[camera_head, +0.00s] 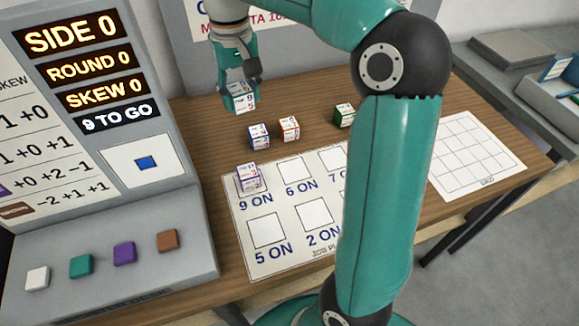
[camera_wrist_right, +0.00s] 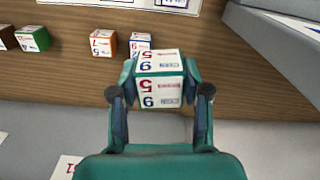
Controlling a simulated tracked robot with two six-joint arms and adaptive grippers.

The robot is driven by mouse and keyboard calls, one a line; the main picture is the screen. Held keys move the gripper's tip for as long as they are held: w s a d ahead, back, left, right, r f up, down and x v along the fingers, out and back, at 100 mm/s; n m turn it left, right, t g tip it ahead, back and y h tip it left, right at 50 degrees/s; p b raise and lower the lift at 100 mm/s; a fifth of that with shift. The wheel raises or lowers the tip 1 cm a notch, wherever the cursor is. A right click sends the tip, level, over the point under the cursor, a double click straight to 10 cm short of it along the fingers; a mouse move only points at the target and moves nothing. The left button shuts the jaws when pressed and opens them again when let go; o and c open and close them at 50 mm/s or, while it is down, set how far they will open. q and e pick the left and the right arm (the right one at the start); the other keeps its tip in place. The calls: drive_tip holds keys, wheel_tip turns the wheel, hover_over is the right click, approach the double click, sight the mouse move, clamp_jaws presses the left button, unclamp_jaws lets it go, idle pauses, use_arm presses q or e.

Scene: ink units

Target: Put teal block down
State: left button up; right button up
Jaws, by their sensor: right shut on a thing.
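My right gripper (camera_head: 240,84) is shut on the teal block (camera_head: 243,103), a white-faced block with printed figures and teal edges. It holds the block above the back left of the wooden table. In the right wrist view the teal block (camera_wrist_right: 160,79) sits between both fingers of the right gripper (camera_wrist_right: 160,90). A job sheet (camera_head: 278,260) with printed squares lies on the table in front. A white-faced block (camera_head: 249,178) with purplish edges stands on the 9 ON square. My left gripper is not in view.
A blue-edged block (camera_head: 259,136), an orange block (camera_head: 289,129) and a green block (camera_head: 344,115) stand behind the sheet. A grey console (camera_head: 120,180) with coloured buttons is at the left. A grid sheet (camera_head: 474,152) lies at the right. My right arm hides part of the job sheet.

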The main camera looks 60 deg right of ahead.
wheel_tip(320, 180, up, 2)
drive_tip(key=m, duration=0.1)
hover_over(294, 172)
drive_tip(key=shift+m, duration=0.3)
wheel_tip(294, 172, down, 19)
drive_tip(key=shift+f+b, duration=0.2)
drive_tip(key=shift+b, duration=0.8)
drive_tip(key=shift+f, duration=0.1)
drive_tip(key=o, duration=1.1)
drive_tip(key=shift+o, duration=0.2)
